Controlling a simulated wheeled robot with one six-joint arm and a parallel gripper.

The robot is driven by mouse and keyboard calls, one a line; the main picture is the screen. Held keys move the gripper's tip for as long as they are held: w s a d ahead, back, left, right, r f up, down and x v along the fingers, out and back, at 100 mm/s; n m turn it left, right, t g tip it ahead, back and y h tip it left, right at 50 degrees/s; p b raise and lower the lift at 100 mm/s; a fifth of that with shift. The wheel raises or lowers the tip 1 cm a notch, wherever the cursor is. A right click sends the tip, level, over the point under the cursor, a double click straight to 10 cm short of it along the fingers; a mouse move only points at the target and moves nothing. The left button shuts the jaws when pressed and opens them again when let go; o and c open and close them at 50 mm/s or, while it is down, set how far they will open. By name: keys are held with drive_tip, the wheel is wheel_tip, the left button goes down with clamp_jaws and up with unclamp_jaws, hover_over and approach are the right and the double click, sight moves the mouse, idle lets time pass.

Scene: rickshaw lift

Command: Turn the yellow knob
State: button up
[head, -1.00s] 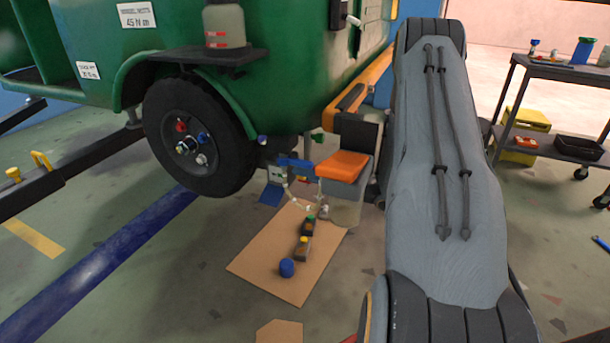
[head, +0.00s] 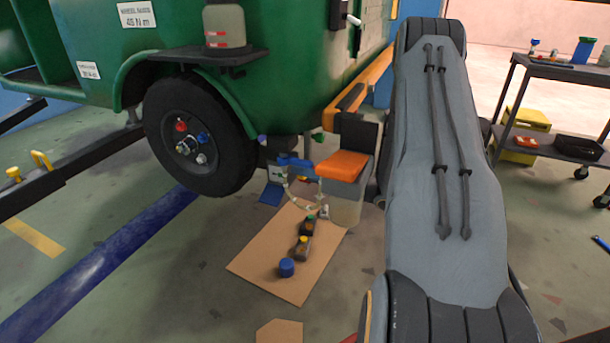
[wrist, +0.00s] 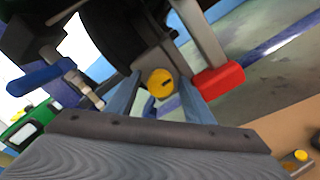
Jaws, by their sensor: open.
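The yellow knob (wrist: 161,83) is a round disc with a dark slot, on a grey bracket in the wrist view. My gripper (wrist: 160,92) is open, with one blue-grey finger on each side of the knob. I cannot tell whether either finger touches it. In the head view I cannot make out my gripper or this knob for certain.
A red block (wrist: 218,80) sits close right of the knob, and a blue-handled valve (wrist: 40,77) is to the left. A cardboard sheet (head: 265,270) with yellow-topped and blue-topped parts lies by the green vehicle's wheel (head: 200,137). A cart (head: 560,75) stands right.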

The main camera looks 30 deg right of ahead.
drive_tip(key=v, duration=0.7)
drive_tip(key=shift+s+d+p, duration=0.25)
drive_tip(key=shift+s+p, duration=0.05)
drive_tip(key=shift+p, duration=0.1)
